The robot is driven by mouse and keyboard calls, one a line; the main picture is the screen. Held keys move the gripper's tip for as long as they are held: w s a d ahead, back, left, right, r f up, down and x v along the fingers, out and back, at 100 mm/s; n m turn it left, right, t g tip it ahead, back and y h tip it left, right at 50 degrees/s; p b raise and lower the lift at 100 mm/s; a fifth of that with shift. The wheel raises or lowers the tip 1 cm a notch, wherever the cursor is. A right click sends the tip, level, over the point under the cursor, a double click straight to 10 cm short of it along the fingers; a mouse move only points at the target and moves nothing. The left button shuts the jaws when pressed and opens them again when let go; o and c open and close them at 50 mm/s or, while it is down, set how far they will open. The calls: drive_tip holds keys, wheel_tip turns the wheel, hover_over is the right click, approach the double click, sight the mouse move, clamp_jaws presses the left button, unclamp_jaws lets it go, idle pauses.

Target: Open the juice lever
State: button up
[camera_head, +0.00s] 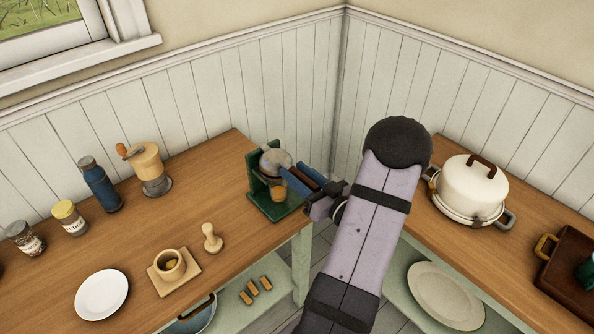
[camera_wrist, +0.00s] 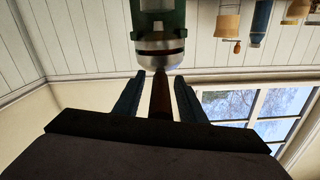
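The juicer, with a green stand (camera_head: 256,178) and a round metal press head (camera_head: 273,160), stands at the right end of the left wooden counter. The metal head also shows in the wrist view (camera_wrist: 160,50), where the picture is upside down. Its brown lever handle (camera_wrist: 160,96) points towards my wrist. My gripper (camera_wrist: 158,78) is open, with one blue finger on each side of the handle. Gaps show between the handle and both fingers. In the head view my gripper (camera_head: 296,176) partly hides the lever and the juicer's right side.
A small amber glass (camera_head: 278,192) sits under the press head. A wooden tamper (camera_head: 211,238), a cup (camera_head: 169,264), a plate (camera_head: 102,295) and a grinder (camera_head: 150,168) stand left on the counter. A white pot (camera_head: 468,190) stands on the right counter.

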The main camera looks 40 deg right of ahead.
drive_tip(key=shift+w, duration=0.15)
drive_tip(key=shift+c, duration=0.2)
clamp_jaws()
drive_tip(key=shift+r, duration=0.1)
